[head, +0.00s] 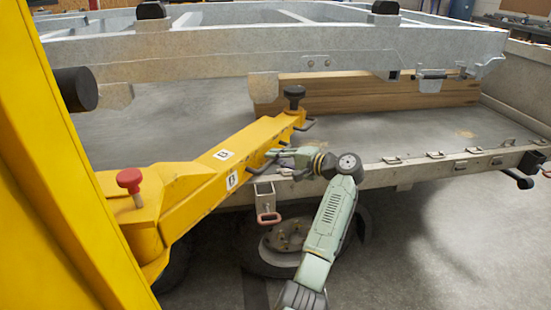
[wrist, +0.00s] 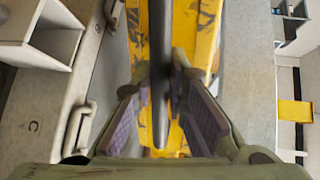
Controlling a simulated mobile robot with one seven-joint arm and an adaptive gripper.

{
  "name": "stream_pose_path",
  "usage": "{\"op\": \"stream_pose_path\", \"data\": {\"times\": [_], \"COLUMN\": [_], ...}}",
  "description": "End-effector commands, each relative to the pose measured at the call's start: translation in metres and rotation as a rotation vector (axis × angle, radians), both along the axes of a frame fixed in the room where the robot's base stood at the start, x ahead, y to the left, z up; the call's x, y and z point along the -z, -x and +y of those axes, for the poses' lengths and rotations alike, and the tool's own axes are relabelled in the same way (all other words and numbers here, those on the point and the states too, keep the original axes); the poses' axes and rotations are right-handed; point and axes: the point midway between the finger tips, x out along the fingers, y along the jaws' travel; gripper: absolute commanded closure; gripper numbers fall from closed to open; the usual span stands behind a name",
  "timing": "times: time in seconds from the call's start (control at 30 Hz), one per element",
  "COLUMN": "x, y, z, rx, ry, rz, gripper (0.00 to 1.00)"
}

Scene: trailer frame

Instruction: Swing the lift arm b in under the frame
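The yellow lift arm b (head: 205,172), marked with B labels, runs from the yellow post at left towards the galvanized frame (head: 220,50). Its far end carries a black round pad (head: 294,92), seen just below the frame's near beam; whether it is under the beam I cannot tell. Dark handles stick out from the arm's near side. My gripper (head: 278,154) is at one of these handles. In the wrist view my gripper (wrist: 163,95) has its two padded fingers on either side of a dark handle bar (wrist: 160,60), with gaps showing between pads and bar. The yellow arm lies behind it.
A trailer bed (head: 430,137) with small latches along its edge lies below the frame. A wooden beam (head: 375,94) lies on the bed. A red knob (head: 130,180) stands near the arm's pivot. A wheel (head: 280,240) is below. Floor at right is clear.

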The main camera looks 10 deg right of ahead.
Motion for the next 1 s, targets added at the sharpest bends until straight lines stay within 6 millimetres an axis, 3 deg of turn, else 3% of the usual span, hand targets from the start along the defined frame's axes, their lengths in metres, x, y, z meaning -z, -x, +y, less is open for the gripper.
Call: {"op": "stream_pose_path", "data": {"times": [0.23, 0.57, 0.77, 1.0], "x": [0.000, 0.000, -0.006, -0.016], "y": [0.000, 0.001, 0.018, 0.054], "z": [0.000, -0.001, -0.020, -0.057], "rx": [0.001, 0.002, 0.006, 0.006], "ry": [0.000, 0.000, 0.000, 0.001], "rz": [0.000, 0.000, -0.002, -0.002], "gripper": [0.68, 0.67, 0.67, 0.67]}}
